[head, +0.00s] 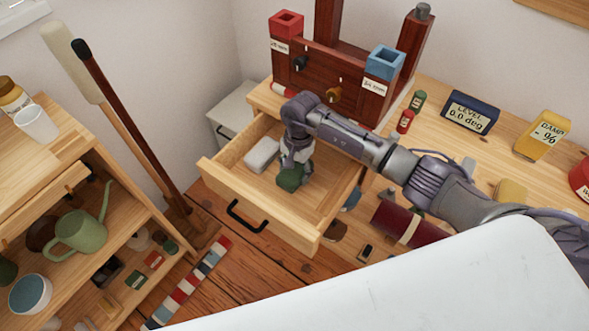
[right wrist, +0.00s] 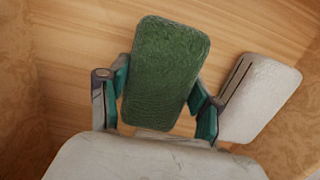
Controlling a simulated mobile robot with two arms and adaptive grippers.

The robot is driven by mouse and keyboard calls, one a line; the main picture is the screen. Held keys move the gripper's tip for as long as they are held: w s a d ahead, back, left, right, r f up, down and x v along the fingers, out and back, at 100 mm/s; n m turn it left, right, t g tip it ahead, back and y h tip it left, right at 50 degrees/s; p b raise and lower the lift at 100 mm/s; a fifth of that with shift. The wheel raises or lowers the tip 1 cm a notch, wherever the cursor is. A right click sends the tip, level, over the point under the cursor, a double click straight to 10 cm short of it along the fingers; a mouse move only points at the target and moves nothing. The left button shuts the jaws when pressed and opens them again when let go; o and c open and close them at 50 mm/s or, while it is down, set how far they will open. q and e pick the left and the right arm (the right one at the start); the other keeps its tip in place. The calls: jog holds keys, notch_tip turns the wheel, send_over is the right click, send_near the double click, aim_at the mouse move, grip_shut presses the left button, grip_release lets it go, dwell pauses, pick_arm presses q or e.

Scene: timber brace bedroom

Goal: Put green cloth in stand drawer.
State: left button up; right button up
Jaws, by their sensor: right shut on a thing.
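The stand drawer (head: 322,212) is pulled open, with a black handle on its front. My right gripper (head: 293,172) reaches down inside the drawer and is shut on the green cloth (head: 289,178), a folded, rounded block. In the right wrist view the green cloth (right wrist: 166,72) sits between the two teal-padded fingers (right wrist: 160,98), above or at the drawer's wooden bottom; I cannot tell if it touches. A white block-like cloth (head: 262,155) lies in the drawer to the left; it also shows in the right wrist view (right wrist: 258,98). My left gripper is not in view.
The stand top (head: 432,130) holds a dark red wooden frame (head: 335,80), a blue level box (head: 470,112) and a yellow box (head: 542,135). A shelf (head: 120,210) with a green watering can (head: 82,230) stands at left. The drawer's front right is bare.

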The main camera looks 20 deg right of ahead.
aim_at(298, 165)
jog(key=shift+f, duration=0.15)
jog(key=o, duration=1.1)
jog(key=shift+r, duration=0.3)
notch_tip(298, 165, up, 12)
jog(key=w+d, duration=0.1)
jog(key=shift+b, duration=0.45)
jog(key=shift+f, duration=0.15)
